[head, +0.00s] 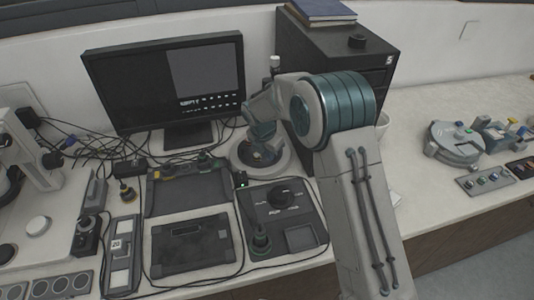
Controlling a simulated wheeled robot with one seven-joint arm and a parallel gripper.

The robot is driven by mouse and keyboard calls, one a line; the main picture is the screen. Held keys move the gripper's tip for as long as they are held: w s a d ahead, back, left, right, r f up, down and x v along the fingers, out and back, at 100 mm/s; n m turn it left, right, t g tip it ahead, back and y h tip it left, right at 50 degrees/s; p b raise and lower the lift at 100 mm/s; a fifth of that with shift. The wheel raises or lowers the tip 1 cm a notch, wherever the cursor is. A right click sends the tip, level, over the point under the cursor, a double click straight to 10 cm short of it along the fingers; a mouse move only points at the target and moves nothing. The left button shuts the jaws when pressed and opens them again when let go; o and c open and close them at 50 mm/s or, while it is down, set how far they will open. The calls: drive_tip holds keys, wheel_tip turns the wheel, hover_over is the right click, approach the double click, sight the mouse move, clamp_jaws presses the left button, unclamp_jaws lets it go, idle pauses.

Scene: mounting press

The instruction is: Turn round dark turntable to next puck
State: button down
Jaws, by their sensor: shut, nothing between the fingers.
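A round pale-rimmed base (240,158) stands at the back centre, beside the monitor. The dark round middle inside it looks like the turntable, but my arm covers much of it. My arm reaches over from the right and bends down at its teal wrist. My gripper (264,153) points down over the dark middle, small and in shadow. It looks shut with nothing held. I cannot tell whether its fingers touch the turntable. The pucks are too small or hidden to make out.
A monitor (165,85) stands left of the base, and a dark drawer cabinet (300,50) stands close behind my arm. Control panels (282,215) and loose cables lie in front. A round grey device (455,140) sits on the right bench, with clear bench left of it.

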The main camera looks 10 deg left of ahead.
drive_tip(key=shift+w+d+n, duration=0.3)
drive_tip(key=shift+d+n, duration=0.05)
drive_tip(key=shift+n, duration=0.35)
idle(0.5)
drive_tip(key=shift+w+d+n+y+p, duration=0.3)
drive_tip(key=shift+n+p, duration=0.1)
drive_tip(key=shift+n, duration=0.2)
drive_tip(key=shift+w+d+n+y+p, duration=0.2)
drive_tip(key=shift+w+n+p, duration=0.15)
drive_tip(key=shift+n, duration=0.35)
drive_tip(key=shift+w+d+n+y+p, duration=0.2)
drive_tip(key=shift+w+n+p, duration=0.15)
drive_tip(key=shift+n, duration=0.35)
drive_tip(key=shift+w+d, duration=0.1)
drive_tip(key=shift+w, duration=0.2)
drive_tip(key=shift+w+d, duration=0.1)
drive_tip(key=shift+w, duration=0.3)
